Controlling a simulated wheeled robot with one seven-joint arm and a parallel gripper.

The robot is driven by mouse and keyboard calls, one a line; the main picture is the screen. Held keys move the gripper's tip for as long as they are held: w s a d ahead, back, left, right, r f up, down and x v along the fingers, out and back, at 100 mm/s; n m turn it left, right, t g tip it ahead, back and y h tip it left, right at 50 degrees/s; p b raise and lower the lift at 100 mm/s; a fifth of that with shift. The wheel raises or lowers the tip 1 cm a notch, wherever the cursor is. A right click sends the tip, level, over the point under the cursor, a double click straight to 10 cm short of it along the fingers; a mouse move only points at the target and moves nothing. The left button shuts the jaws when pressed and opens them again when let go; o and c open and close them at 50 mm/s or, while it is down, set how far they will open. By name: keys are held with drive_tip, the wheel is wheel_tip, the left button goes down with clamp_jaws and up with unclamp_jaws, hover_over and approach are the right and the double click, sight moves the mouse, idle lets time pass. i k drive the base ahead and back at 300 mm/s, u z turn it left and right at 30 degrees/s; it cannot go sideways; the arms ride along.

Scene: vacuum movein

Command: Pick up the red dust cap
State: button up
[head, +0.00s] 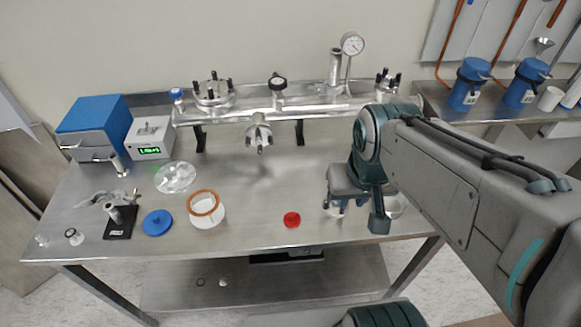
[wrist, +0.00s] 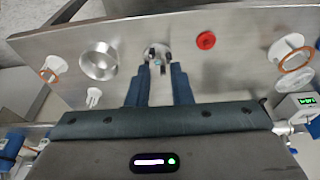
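The red dust cap (head: 292,219) is a small round disc lying on the bare front part of the steel table, right of the middle in the head view. In the wrist view the red dust cap (wrist: 206,40) lies ahead and to the right of my fingers, apart from them. My gripper (head: 362,212) is over the table to the right of the cap. In the wrist view my gripper (wrist: 160,68) has its two dark blue fingers spread with a gap between them. A small shiny fitting (wrist: 157,52) shows beyond the gap; I cannot tell its distance from the fingertips.
A white jar with an orange ring (head: 206,209), a blue disc (head: 157,222) and a clear disc (head: 175,177) are left of the cap. A steel manifold (head: 275,110) runs along the back. The table around the cap is clear.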

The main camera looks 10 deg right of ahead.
sight(292, 220)
drive_tip(key=z, duration=2.75)
drive_tip(key=k, duration=0.8)
drive_tip(key=u, duration=1.6)
